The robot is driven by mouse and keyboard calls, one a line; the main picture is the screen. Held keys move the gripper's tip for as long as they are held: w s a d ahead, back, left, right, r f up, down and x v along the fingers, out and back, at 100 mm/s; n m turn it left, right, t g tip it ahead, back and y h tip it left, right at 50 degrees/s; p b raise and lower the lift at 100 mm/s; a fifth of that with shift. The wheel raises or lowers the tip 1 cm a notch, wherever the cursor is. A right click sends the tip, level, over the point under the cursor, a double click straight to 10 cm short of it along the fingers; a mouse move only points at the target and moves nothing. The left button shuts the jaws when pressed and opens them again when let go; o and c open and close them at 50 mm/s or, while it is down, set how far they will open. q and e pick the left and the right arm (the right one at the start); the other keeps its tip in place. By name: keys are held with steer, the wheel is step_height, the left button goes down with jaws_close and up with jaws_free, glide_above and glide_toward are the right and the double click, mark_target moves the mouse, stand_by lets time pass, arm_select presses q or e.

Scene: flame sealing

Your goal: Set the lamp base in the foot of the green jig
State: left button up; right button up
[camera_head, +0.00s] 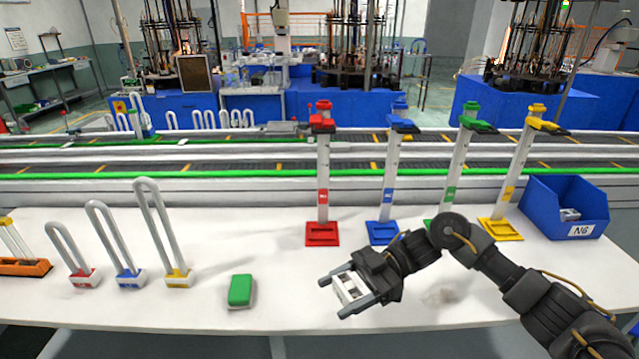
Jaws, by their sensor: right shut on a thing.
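My right gripper (335,297) is above the front middle of the white table, shut on a small white lamp base (350,288). The fingers lie on either side of it, and part of the base is hidden by the gripper. The green jig (458,160) stands upright to the right and behind, with a green clamp head at its top. Its green foot (430,224) is mostly hidden behind my right arm. The gripper and base are apart from it, in front and to its left. My left gripper is not in view.
Red (322,236), blue (383,234) and yellow (500,230) jigs flank the green one. A blue bin (565,207) with white parts stands far right. Several U-shaped tubes (165,230) stand left. A green-and-white block (241,291) lies front left. Table between block and tubes is clear.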

steer(key=shift+w+a+r+m+t+y, duration=0.4)
steer(key=shift+w+a+r+m+t, duration=0.1)
steer(key=shift+w+r+m+t, duration=0.25)
steer(key=r+t, duration=0.1)
steer(key=w+r+m+t, duration=0.1)
steer(key=r+m+t, duration=0.1)
steer(key=shift+w+d+r+t+y, duration=0.1)
steer(key=shift+w+d+t+y, duration=0.05)
steer(key=shift+d+t+y, duration=0.25)
steer(key=s+d+f+m+t+h, duration=0.1)
steer(key=s+d+m+t+h, duration=0.2)
steer(key=d+m+t, duration=0.85)
steer(key=s+d+f+m+t+h, duration=0.2)
steer(key=s+d+f+t+h, duration=0.1)
steer(key=f, duration=0.5)
steer(key=d+t+h, duration=0.1)
steer(key=d+h, duration=0.1)
steer(key=shift+s+h, duration=0.3)
steer(key=shift+s, duration=0.05)
